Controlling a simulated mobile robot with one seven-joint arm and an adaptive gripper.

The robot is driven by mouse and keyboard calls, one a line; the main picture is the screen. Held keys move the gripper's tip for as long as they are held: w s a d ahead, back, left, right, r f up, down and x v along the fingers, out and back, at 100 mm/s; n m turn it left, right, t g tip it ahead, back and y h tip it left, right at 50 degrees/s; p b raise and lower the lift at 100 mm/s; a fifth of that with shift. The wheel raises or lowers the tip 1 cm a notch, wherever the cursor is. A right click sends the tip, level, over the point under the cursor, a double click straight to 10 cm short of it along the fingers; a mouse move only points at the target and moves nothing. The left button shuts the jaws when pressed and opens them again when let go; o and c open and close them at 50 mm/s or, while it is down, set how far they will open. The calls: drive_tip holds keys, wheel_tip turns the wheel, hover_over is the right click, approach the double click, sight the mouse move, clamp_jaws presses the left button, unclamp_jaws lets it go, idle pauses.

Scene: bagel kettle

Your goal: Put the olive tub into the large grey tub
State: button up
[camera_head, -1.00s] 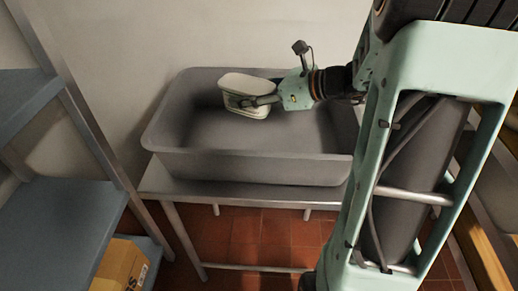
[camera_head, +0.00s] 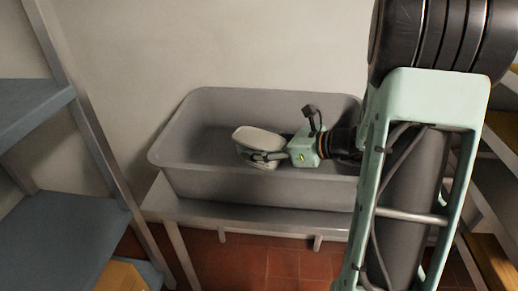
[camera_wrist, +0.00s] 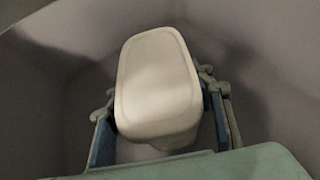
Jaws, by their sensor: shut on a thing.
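The large grey tub (camera_head: 185,165) stands on a metal table against the wall. The olive tub (camera_head: 258,140), pale with a light lid, is inside the grey tub's walls. My gripper (camera_head: 268,156) is shut on it, coming from the right. In the wrist view the olive tub (camera_wrist: 157,85) sits between the two fingers (camera_wrist: 160,125), with the grey tub's interior (camera_wrist: 60,60) around it. I cannot tell whether its underside touches the grey tub's floor.
Blue-grey shelves (camera_head: 60,225) stand at the left, with a cardboard box (camera_head: 120,276) low down. The metal table (camera_head: 250,217) has a narrow bare strip in front of the grey tub. More shelving (camera_head: 495,200) stands at the right.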

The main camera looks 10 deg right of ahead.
sight(283, 145)
drive_tip(key=shift+r, duration=0.15)
drive_tip(key=o, duration=1.6)
drive_tip(key=shift+f, duration=0.2)
drive_tip(key=shift+r, duration=0.1)
drive_tip(key=shift+r, duration=0.2)
drive_tip(key=p+v, duration=0.2)
drive_tip(key=v, duration=1)
drive_tip(key=shift+f+p, duration=0.15)
drive_tip(key=shift+p, duration=0.15)
